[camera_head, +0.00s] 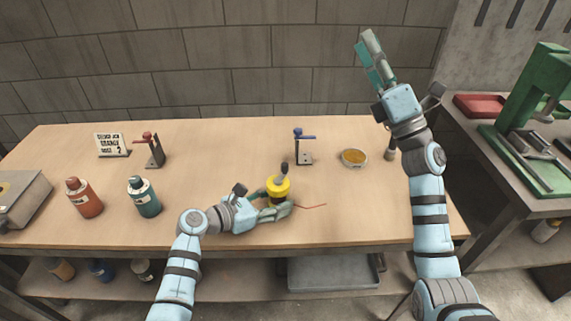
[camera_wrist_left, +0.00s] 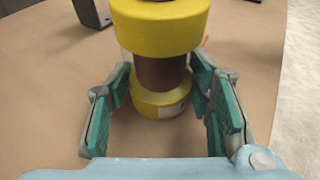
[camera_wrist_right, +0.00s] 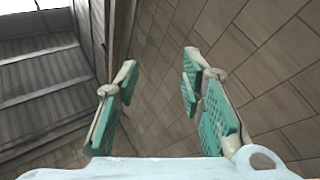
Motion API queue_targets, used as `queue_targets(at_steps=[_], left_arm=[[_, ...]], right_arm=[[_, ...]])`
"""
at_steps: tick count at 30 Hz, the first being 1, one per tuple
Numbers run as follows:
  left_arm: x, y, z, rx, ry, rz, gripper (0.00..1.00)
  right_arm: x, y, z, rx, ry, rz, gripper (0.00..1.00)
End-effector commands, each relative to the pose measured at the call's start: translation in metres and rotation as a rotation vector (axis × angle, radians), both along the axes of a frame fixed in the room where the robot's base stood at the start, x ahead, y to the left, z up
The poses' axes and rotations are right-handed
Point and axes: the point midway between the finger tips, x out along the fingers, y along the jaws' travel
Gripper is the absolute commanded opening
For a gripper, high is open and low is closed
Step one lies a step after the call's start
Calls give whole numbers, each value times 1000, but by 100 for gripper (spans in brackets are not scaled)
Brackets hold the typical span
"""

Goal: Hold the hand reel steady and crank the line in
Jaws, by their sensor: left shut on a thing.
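The hand reel (camera_head: 278,185) stands upright on the table, with yellow flanges and a brown core. A dark crank knob (camera_head: 284,168) sticks up from its top. A thin red line (camera_head: 312,206) runs from it to the right across the table. My left gripper (camera_head: 281,203) is shut around the reel low down; in the left wrist view the reel (camera_wrist_left: 160,28) has a finger on each side of its brown core. My right gripper (camera_head: 372,58) is raised high at the right, far from the reel, open and empty; its parted fingers (camera_wrist_right: 158,78) show in the right wrist view.
Behind the reel stand a blue-topped stand (camera_head: 303,148) and a round dish of amber stuff (camera_head: 354,157). At left are a red-topped stand (camera_head: 153,150), a printed card (camera_head: 111,144), a red bottle (camera_head: 84,198) and a teal bottle (camera_head: 143,197).

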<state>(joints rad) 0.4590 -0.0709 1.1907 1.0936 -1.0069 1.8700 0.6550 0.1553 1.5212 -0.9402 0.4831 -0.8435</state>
Motion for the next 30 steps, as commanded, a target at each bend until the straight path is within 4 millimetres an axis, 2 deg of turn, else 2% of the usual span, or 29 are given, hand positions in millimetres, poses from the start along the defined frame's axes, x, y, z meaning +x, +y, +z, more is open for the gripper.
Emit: queue_targets(at_steps=[1,2,3,4,6,9,10,12,14,17,24,30], left_arm=[[0,0,0,0,0,0,31],[0,0,0,0,0,0,31],[0,0,0,0,0,0,31],[0,0,0,-1,-1,0,31],[0,0,0,-1,-1,0,31],[0,0,0,0,0,0,31],[0,0,0,0,0,0,31],[0,0,0,0,0,0,31],[0,0,0,0,0,0,31],[0,0,0,0,0,0,31],[0,0,0,0,0,0,31],[0,0,0,0,0,0,31]], right_arm=[[0,28,-19,-255,-59,12,36],[-1,45,-38,-421,-88,33,36],[-2,61,-69,-625,-110,73,36],[-3,69,-93,-764,-118,109,36],[-9,73,-147,-1029,-111,205,36],[-21,63,-200,-1266,-78,332,36],[-25,59,-210,-1308,-68,361,36],[-29,56,-225,-1368,-53,405,36],[-30,59,-232,-1385,-47,421,36],[-26,76,-240,-1385,-49,425,36],[-9,132,-263,-1382,-48,425,36],[-1,157,-274,-1384,-47,421,36]])
